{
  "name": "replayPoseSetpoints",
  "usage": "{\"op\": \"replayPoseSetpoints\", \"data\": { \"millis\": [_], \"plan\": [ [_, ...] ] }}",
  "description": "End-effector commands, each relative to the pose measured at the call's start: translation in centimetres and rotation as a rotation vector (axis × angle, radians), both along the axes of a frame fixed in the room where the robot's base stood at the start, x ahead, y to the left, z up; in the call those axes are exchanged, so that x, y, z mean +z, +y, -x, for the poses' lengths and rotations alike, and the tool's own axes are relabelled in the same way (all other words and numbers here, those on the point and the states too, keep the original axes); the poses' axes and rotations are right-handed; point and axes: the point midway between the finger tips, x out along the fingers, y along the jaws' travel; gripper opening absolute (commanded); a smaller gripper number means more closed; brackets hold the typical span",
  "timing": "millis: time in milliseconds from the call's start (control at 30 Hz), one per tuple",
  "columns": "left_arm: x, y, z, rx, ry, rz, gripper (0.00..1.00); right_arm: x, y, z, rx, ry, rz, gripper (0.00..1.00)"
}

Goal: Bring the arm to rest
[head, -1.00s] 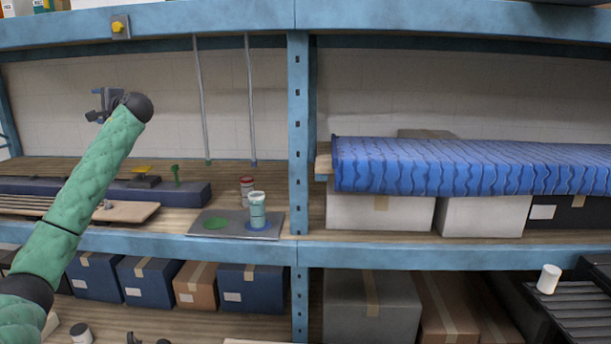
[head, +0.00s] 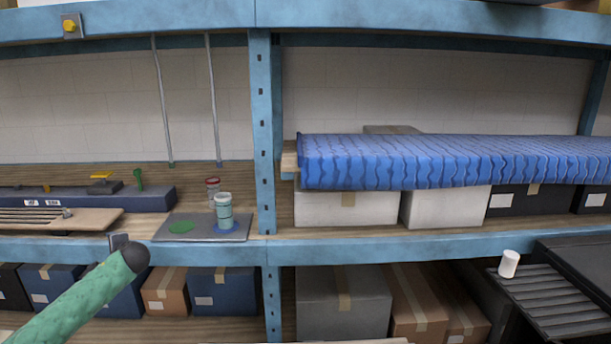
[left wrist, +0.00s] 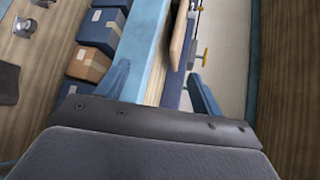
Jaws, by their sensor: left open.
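My left arm, in a green quilted sleeve with a black wrist joint, comes in at the lower left of the head view. My left gripper (head: 118,241) is mostly hidden there behind the wrist joint; a grey piece shows against the blue shelf beam (head: 190,250). In the left wrist view my left gripper (left wrist: 163,90) has its two blue fingers wide apart. Nothing is held between them; the shelf beam and boards show beyond. My right gripper is in neither view.
A blue mattress-like roll (head: 450,160) lies on the right. Boxes (head: 165,290) fill the lower shelf. A white cup (head: 509,263) stands on a ribbed dark surface (head: 560,305).

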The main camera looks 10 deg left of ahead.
Motion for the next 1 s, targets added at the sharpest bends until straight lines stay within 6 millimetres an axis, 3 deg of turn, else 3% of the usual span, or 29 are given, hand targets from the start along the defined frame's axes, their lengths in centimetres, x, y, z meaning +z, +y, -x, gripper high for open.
{"op": "replayPoseSetpoints", "data": {
  "millis": [33,100,267,500,800,1000],
  "plan": [
    [-2.4,-0.7,1.0,-0.011,0.018,0.017,0.67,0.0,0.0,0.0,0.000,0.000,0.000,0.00],
    [-5.2,-1.6,2.2,-0.023,0.034,0.045,0.67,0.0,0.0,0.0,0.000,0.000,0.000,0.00],
    [-11.5,-3.6,5.6,-0.044,0.073,0.111,0.67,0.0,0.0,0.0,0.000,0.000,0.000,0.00],
    [-20.1,-6.8,11.9,-0.061,0.136,0.216,0.67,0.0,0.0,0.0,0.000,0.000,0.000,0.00],
    [-29.3,-10.8,21.6,-0.054,0.222,0.358,0.67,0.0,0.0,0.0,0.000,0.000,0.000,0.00],
    [-33.8,-13.3,28.3,-0.034,0.274,0.448,0.67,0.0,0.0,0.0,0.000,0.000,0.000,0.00]
  ]
}}
